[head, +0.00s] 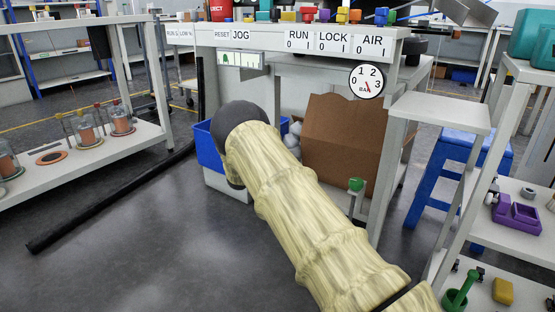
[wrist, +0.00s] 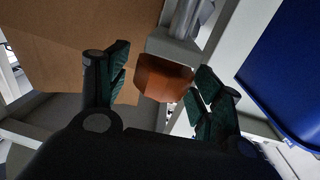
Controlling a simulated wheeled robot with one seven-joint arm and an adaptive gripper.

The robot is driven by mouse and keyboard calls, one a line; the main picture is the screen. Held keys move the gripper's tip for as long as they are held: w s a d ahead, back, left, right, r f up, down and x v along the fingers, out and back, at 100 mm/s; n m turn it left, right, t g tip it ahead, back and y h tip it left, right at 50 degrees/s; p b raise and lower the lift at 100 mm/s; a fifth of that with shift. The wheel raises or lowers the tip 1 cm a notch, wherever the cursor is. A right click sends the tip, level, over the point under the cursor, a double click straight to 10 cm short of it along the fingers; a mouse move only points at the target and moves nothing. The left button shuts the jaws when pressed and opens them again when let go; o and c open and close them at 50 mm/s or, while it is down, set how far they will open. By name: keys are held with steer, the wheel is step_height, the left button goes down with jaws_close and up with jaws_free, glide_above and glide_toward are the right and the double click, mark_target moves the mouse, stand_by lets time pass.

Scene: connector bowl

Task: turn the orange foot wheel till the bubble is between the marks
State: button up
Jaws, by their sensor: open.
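The orange foot wheel (wrist: 163,79) is a faceted knob below a grey metal post (wrist: 186,20) in the wrist view. My gripper (wrist: 160,85) is open, with one dark green finger on each side of the wheel. A narrow gap shows at the left finger; I cannot tell whether the right finger touches. In the head view, my sleeved arm hides the gripper and the wheel. A small white panel (head: 241,60) with green at its left and fine marks hangs under the bench's label strip. It may be the level; the bubble is too small to make out.
A brown cardboard box (head: 345,145) and a blue bin (head: 208,148) stand under the bench. A white stand (head: 440,110) and blue stool (head: 455,170) are at right. A black bar (head: 110,200) lies on the floor at left, with open floor before it.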

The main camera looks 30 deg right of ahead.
steer(key=c, duration=1)
steer(key=shift+c, duration=0.2)
